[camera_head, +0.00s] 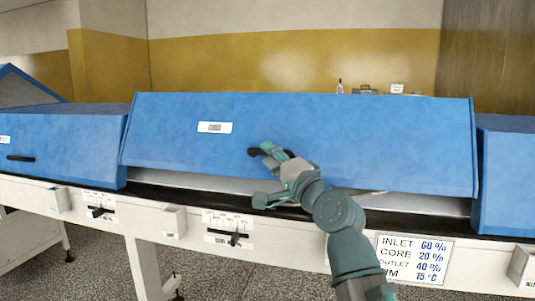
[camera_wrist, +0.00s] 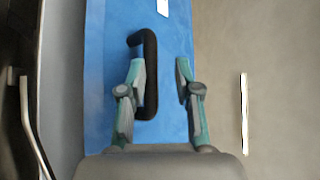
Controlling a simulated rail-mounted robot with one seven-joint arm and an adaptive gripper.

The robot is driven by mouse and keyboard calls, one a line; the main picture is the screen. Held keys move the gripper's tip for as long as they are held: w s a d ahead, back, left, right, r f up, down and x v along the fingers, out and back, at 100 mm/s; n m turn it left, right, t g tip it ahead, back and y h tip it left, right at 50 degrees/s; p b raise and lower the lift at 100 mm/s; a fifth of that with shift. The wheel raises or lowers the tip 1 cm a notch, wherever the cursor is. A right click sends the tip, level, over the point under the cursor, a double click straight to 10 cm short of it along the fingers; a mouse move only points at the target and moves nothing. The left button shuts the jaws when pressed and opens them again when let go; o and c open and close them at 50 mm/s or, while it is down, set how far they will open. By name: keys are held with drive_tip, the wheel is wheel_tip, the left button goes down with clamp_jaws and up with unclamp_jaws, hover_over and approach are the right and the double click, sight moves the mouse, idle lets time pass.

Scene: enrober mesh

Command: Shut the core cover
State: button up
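The core cover (camera_head: 380,135) is the wide blue middle cover with a small white label. It stands partly raised, with a gap along its lower edge showing a pale strip. Its black handle (camera_head: 254,152) is partly hidden behind my gripper (camera_head: 266,174). In the wrist view, the handle (camera_wrist: 150,75) runs lengthwise between the fingers of my gripper (camera_wrist: 160,62), close to the left finger. The right finger is clearly apart from it. My gripper is open; whether the left finger touches the handle I cannot tell.
Blue covers stand at the left (camera_head: 65,145) and right (camera_head: 508,170); another at far left is raised. Below runs a white frame (camera_head: 150,215) with black levers and a settings sign (camera_head: 414,261). Small items stand on a surface behind.

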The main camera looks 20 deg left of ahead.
drive_tip(key=p+v, duration=0.1)
drive_tip(key=v, duration=0.9)
drive_tip(key=shift+f, duration=0.35)
idle(0.4)
idle(0.4)
